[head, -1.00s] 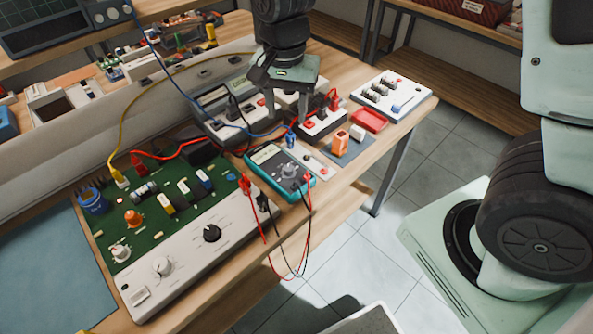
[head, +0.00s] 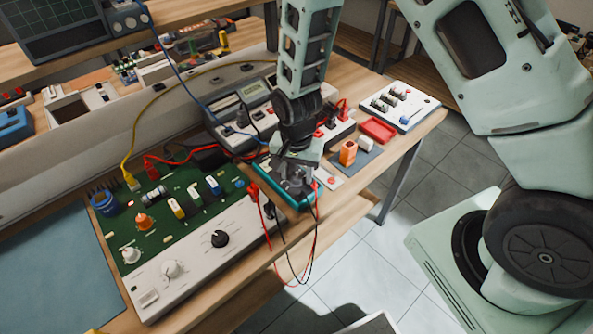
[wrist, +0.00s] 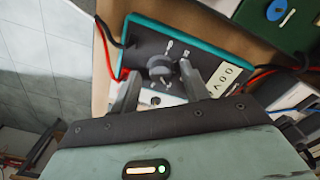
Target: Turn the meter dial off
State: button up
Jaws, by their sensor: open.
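The meter is a dark panel in a teal case (head: 265,168), lying on the wooden bench and mostly covered by my gripper (head: 294,186) in the head view. In the wrist view the meter (wrist: 205,50) shows its round grey dial (wrist: 160,68), white marks and a display with digits. My gripper (wrist: 157,90) is open over the meter, with one finger on each side of the dial's near side. I cannot tell whether the fingers touch the dial. The dial is hidden in the head view.
A green circuit board with a white control panel (head: 205,250) stands left of the meter. Red and black leads (head: 300,262) hang over the bench edge. An orange block (head: 348,152), a red tray (head: 378,130) and a white switch panel (head: 425,104) lie to the right.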

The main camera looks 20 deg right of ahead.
jog(key=shift+f, duration=0.2)
jog(key=c, duration=1)
